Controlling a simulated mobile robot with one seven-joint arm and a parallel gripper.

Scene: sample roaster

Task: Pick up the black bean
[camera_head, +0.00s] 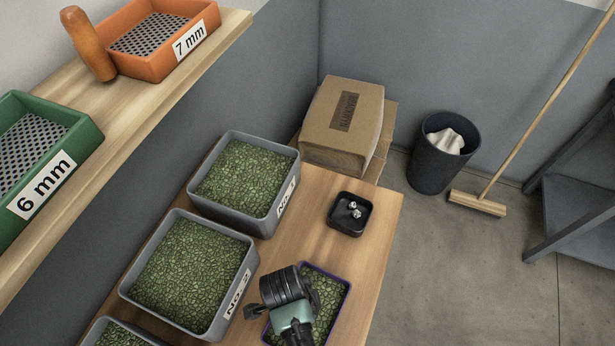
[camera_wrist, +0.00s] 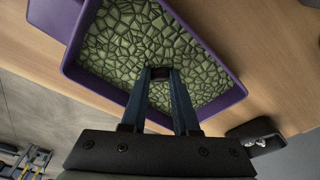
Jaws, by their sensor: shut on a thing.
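The black bean (camera_wrist: 160,73) is a small dark piece between my fingertips in the wrist view. My gripper (camera_wrist: 160,76) is shut on it, over the green beans in the purple-rimmed tray (camera_wrist: 231,98). I cannot tell how far the fingertips are above the beans. In the head view my gripper (camera_head: 311,299) is over the same purple tray (camera_head: 347,300) at the front of the table, and my wrist hides part of the tray. The bean is hidden in that view.
Grey bins No. 1 (camera_head: 264,225) and No. 2 (camera_head: 214,328) of green beans stand at the left. A small black dish (camera_head: 341,229) with small pale pieces stands behind the tray. A cardboard box (camera_head: 341,124) is at the back. Bare table lies around the dish.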

